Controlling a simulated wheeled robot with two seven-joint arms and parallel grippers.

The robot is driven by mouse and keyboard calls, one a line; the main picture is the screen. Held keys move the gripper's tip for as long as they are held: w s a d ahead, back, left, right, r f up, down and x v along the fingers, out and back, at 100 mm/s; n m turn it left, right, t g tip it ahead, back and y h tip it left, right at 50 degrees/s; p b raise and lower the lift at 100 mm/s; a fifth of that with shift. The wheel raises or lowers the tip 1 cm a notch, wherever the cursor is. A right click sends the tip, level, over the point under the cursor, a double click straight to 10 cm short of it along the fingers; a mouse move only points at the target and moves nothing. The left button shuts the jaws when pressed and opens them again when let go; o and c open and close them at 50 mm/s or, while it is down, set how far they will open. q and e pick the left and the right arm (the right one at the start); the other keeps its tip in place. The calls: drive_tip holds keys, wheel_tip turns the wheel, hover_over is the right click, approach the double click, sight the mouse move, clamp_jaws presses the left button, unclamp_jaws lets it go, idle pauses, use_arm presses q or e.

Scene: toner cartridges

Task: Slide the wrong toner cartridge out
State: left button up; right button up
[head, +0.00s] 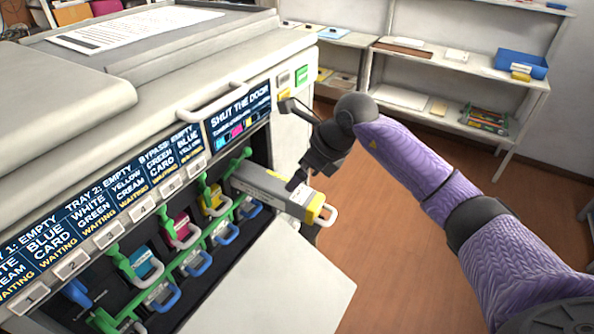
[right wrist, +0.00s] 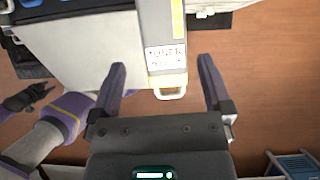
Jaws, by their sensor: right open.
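A long grey toner cartridge (head: 268,187) with a yellow end and a pale loop handle sticks far out of the rightmost slot of the printer (head: 110,75). In the right wrist view the cartridge (right wrist: 158,28) shows a white label reading "TONER" and its handle (right wrist: 169,93) points towards my right gripper (right wrist: 162,75). That gripper is open and empty, with one finger on each side of the handle end, apart from it. In the head view the right gripper (head: 300,178) is over the cartridge's outer end. My left gripper (right wrist: 26,97) is small at the left of the right wrist view; its jaws are unclear.
Cyan (head: 146,264), magenta (head: 178,230) and yellow (head: 212,200) cartridges sit in the other slots among green levers and blue handles. The pale front door (head: 285,285) is open below them. Shelves (head: 430,62) stand at the back right; wooden floor lies between.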

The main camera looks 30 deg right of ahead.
sight(300, 192)
drive_tip(key=f+b, duration=0.1)
drive_tip(key=w+f+b, duration=0.1)
drive_tip(key=f, duration=0.1)
drive_tip(key=shift+w+f, duration=0.1)
drive_tip(key=shift+w, duration=0.05)
drive_tip(key=b+x, duration=0.4)
drive_tip(key=x, duration=0.1)
drive_tip(key=shift+a, duration=0.15)
drive_tip(key=shift+w+a+f+b, duration=0.2)
drive_tip(key=shift+a+f+b, duration=0.1)
drive_tip(key=shift+b, duration=0.2)
use_arm(q)
wheel_tip(300, 192, down, 7)
drive_tip(key=shift+s+d, duration=0.15)
drive_tip(key=shift+s, duration=0.1)
drive_tip(key=shift+f, duration=0.1)
use_arm(e)
drive_tip(key=shift+d, duration=0.1)
use_arm(q)
drive_tip(key=shift+s+d, duration=0.15)
drive_tip(key=shift+d, duration=0.05)
use_arm(e)
clamp_jaws()
